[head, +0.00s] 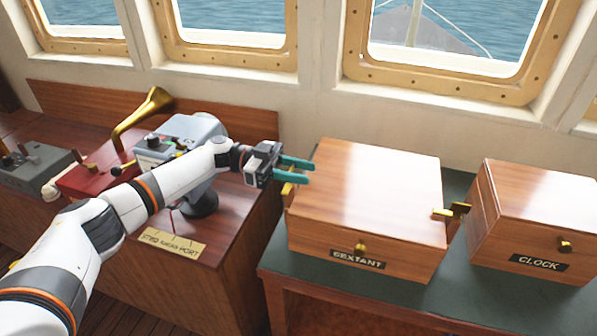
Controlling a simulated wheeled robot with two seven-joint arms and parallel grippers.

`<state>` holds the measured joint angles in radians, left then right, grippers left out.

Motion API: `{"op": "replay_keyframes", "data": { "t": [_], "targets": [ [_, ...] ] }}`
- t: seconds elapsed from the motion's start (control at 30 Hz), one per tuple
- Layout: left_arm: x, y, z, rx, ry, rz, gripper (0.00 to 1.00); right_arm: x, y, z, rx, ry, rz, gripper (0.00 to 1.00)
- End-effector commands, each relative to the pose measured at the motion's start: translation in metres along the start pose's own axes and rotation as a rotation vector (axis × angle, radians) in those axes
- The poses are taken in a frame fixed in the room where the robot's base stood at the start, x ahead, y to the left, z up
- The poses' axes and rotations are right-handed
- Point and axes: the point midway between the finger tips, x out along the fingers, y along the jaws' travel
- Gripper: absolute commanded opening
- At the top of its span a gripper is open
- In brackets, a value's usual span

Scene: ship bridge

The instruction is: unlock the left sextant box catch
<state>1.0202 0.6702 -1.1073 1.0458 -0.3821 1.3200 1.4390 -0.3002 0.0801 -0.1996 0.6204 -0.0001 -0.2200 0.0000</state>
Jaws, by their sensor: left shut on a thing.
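The sextant box (372,190) is a closed wooden box with a dark SEXTANT label, on a green-topped table. Its left catch (289,188) is a small brass piece on the box's left side, partly hidden by my gripper. Its right catch (447,214) is brass and sticks out from the right side. A brass knob (360,247) sits on the front. My left gripper (300,163) has teal fingers and comes in from the left at the box's left side. It is shut on the left catch, beside the box wall. My right gripper is not in view.
A wooden clock box (535,215) stands close to the right of the sextant box, with a narrow gap between. On the left console are a grey instrument (180,138), a red box (92,177) and a brass horn (142,117). Windows line the back wall.

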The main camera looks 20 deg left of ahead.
Motion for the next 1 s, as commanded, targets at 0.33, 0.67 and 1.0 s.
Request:
{"op": "replay_keyframes", "data": {
  "t": [0.33,0.67,1.0],
  "targets": [
    [0.000,0.000,0.001,0.001,0.000,0.000,0.56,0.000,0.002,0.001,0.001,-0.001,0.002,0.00],
    [0.000,0.000,0.006,0.002,0.000,0.000,0.56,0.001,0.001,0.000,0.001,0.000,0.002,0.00],
    [0.000,0.000,0.067,0.006,0.000,0.000,0.56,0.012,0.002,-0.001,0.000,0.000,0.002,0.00]
  ]
}}
